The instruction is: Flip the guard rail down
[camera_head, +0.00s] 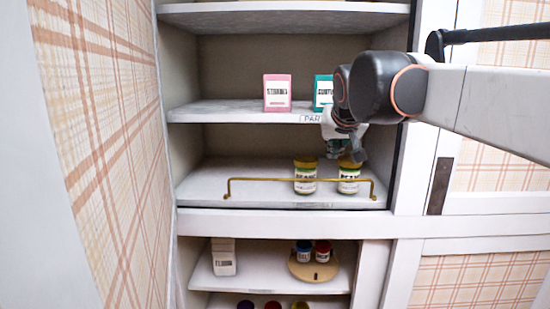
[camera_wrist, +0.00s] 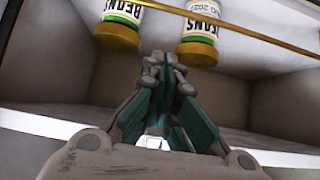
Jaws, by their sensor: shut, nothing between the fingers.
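The guard rail (camera_head: 262,180) is a thin brass bar standing upright along the front edge of the middle shelf, with a short bent post at each end. In the wrist view the rail (camera_wrist: 262,35) crosses the upper part at a slant, in front of two jars. My gripper (camera_head: 356,157) is at the right of the cabinet opening, above the rail's right part and by the right jar's lid. In the wrist view my gripper (camera_wrist: 164,62) is shut and empty, its tips apart from the rail in the picture. Contact with the jar lid cannot be told.
Two bean jars, left (camera_head: 305,177) and right (camera_head: 348,178), stand behind the rail. The shelf above (camera_head: 235,110) holds a pink box (camera_head: 277,92) and a teal box (camera_head: 322,92). The cabinet's left wall and right door frame bound the opening. The rail shelf's left part is clear.

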